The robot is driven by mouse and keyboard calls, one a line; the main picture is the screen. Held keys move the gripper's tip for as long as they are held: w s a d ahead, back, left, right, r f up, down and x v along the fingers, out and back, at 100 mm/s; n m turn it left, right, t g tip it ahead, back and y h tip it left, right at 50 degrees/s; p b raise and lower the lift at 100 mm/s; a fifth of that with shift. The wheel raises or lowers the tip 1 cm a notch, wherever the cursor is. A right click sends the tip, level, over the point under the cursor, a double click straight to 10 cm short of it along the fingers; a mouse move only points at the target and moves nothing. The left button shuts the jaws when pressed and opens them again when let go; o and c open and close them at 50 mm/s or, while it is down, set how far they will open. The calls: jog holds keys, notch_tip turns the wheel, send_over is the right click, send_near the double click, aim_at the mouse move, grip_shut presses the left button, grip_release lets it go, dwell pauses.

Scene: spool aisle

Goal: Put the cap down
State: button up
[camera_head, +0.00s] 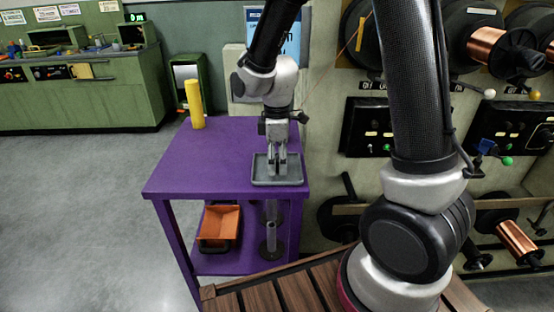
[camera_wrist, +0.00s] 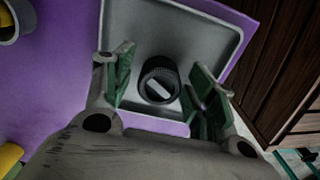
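The cap is a dark, round, ridged piece with a pale bar on its face (camera_wrist: 158,82). In the wrist view it appears to rest in the grey tray (camera_wrist: 205,32), which also shows in the head view (camera_head: 278,183) on the purple table (camera_head: 215,160). My gripper (camera_head: 277,172) points down over the tray. In the wrist view my gripper (camera_wrist: 165,88) is open, with its green-padded fingers on either side of the cap and gaps visible between. In the head view the fingers hide the cap.
A yellow cylinder (camera_head: 195,105) stands at the table's back left. An orange bin (camera_head: 219,223) sits on the lower shelf. A panel with copper wire spools (camera_head: 487,46) stands to the right. A wooden slatted surface (camera_head: 270,297) lies in front. The table's left part is clear.

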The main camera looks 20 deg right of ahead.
aim_at(277, 156)
notch_tip(277, 156, up, 11)
jog(key=s+d+r+m+t, duration=0.2)
jog(key=s+d+r+m, duration=0.2)
jog(key=s+d+m, duration=0.3)
jog(key=s+d+r+m+t, duration=0.2)
jog(key=s+d+r+m, duration=0.3)
jog(key=s, duration=0.7)
jog(key=d+m, duration=0.2)
jog(key=d, duration=0.1)
